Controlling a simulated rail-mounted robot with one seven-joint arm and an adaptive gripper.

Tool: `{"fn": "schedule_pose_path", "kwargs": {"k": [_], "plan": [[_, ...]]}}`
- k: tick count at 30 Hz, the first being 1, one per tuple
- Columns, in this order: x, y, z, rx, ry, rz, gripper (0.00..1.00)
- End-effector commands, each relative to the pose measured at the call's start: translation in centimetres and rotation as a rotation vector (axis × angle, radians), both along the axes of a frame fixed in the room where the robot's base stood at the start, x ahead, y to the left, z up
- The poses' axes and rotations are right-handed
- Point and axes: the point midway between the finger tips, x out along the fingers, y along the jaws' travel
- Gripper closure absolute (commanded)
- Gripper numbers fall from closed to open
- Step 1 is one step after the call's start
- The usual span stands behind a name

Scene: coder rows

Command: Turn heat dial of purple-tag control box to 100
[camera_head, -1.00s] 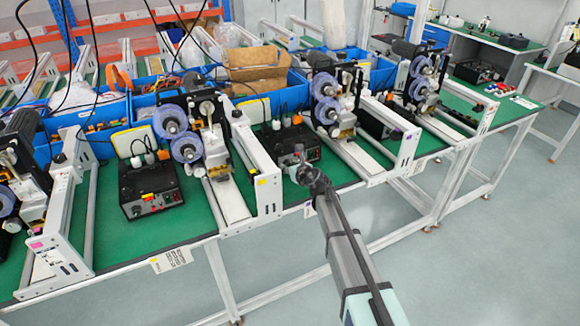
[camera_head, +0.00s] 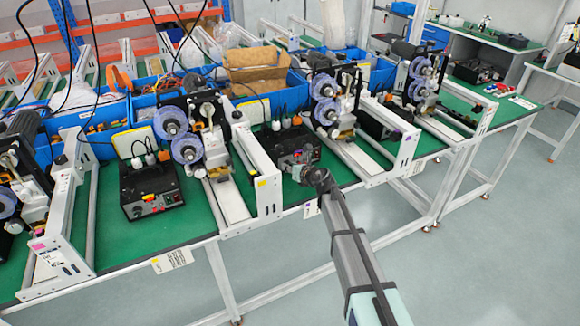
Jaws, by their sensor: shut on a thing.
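The control box (camera_head: 277,140) in front of my gripper is black and sits on the green bench top, near its front edge. My gripper (camera_head: 291,161) is at the front face of this box and is shut on a small part there, apparently a dial. The dial itself and its scale are hidden by the gripper and too small to read. A small purple mark shows on the white frame (camera_head: 399,150) to the right of this box.
Another black control box (camera_head: 150,190) with red and yellow parts stands to the left. A white frame with a yellow tag (camera_head: 261,182) lies between the two boxes. The floor (camera_head: 480,260) in front of the bench is clear.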

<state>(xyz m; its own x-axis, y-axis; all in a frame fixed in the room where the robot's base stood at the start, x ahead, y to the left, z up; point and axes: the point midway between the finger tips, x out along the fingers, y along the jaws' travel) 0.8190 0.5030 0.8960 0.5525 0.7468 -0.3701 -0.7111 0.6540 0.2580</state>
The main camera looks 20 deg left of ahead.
Motion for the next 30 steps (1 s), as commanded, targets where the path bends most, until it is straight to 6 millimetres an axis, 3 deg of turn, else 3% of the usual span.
{"fn": "schedule_pose_path", "kwargs": {"k": [30], "plan": [[0.59,-0.32,-0.56,0.655,0.707,-0.002,1.00]]}}
